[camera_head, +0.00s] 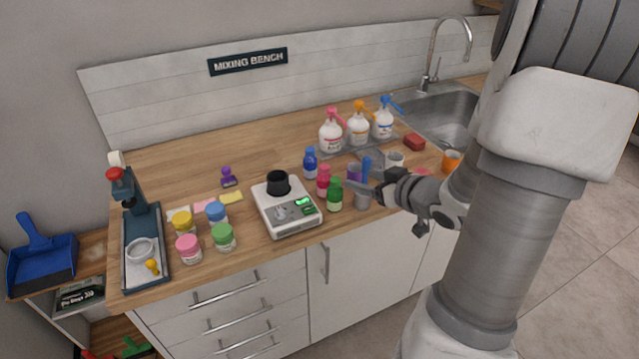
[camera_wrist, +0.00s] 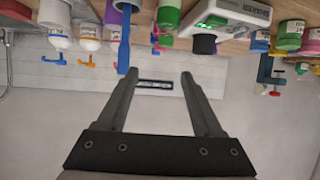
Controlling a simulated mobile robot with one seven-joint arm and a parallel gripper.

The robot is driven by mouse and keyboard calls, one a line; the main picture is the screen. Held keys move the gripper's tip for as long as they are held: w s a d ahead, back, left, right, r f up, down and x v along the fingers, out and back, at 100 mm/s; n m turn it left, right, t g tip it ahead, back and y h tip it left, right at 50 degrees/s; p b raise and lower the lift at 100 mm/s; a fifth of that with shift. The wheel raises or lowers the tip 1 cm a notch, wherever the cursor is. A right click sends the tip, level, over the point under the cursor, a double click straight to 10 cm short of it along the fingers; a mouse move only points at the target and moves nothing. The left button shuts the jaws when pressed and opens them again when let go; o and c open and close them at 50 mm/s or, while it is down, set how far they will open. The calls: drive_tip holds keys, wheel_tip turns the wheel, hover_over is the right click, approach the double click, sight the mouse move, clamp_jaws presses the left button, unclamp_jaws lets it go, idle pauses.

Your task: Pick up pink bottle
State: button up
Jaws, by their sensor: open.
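The green bottle (camera_wrist: 168,15) shows there above the fingertips. I cannot clearly make out the pink bottle in that view.
Spray bottles (camera_head: 330,134) stand behind. Several lidded jars (camera_head: 188,248) sit at left.

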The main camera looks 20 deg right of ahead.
sight(327, 169)
drive_tip(key=b+x, duration=0.1)
drive_tip(key=x, duration=1.1)
drive_tip(key=shift+r, duration=0.2)
drive_tip(key=shift+b+x, duration=0.4)
drive_tip(key=shift+x, duration=2.35)
drive_tip(key=shift+a, duration=0.15)
clamp_jaws()
